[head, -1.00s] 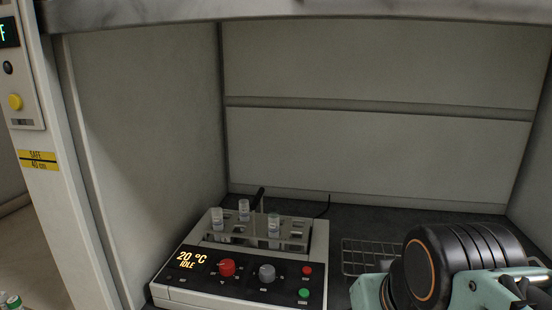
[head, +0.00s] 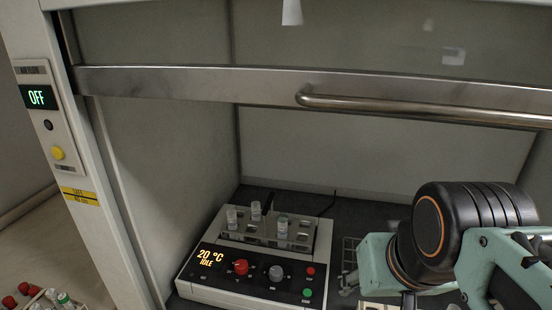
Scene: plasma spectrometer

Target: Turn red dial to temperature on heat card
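The red dial (head: 240,267) is on the black front panel of a white heater block (head: 225,291) inside the hood. The amber display (head: 209,257) left of the dial reads 20 °C and IDLE. A grey dial (head: 276,272) is to its right. I cannot make out a heat card with a readable temperature. My teal and black arm reaches in from the right, with its wrist to the right of the heater and apart from the red dial. My gripper is at most partly in view near the bottom edge, and its fingers cannot be made out.
Several vials stand in a rack (head: 262,238) on the heater. Red (head: 310,271) and green (head: 307,292) buttons are at its right. The raised sash with its bar handle (head: 420,109) crosses above. A wire rack (head: 349,250) is beside my arm. The side control reads OFF (head: 37,97).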

